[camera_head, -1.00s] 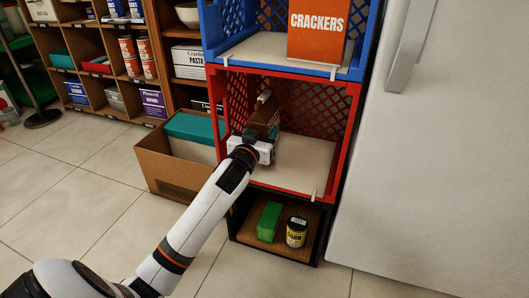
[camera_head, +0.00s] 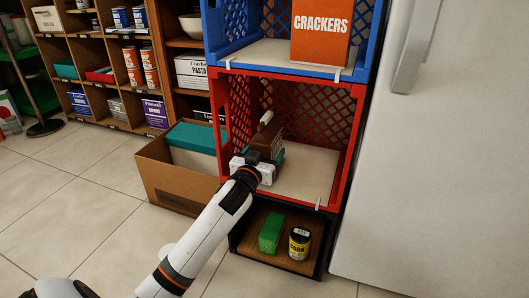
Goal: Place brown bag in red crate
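The brown bag (camera_head: 267,138) is inside the red crate (camera_head: 285,77), in its left half. It has a pale top and a teal patch low on its right side. My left gripper (camera_head: 262,158) reaches into the crate through its open front and holds the bag. Its fingers are mostly hidden behind its white body and against the bag. Whether the bag's bottom touches the crate's pale floor (camera_head: 304,174) is hidden. My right gripper is not in view.
A blue crate (camera_head: 279,67) with a crackers box (camera_head: 320,28) is above. A dark bottom crate (camera_head: 288,263) holds a green box (camera_head: 271,232) and a yellow jar (camera_head: 299,243). A cardboard box (camera_head: 180,184) stands left; a white fridge (camera_head: 450,160) is right.

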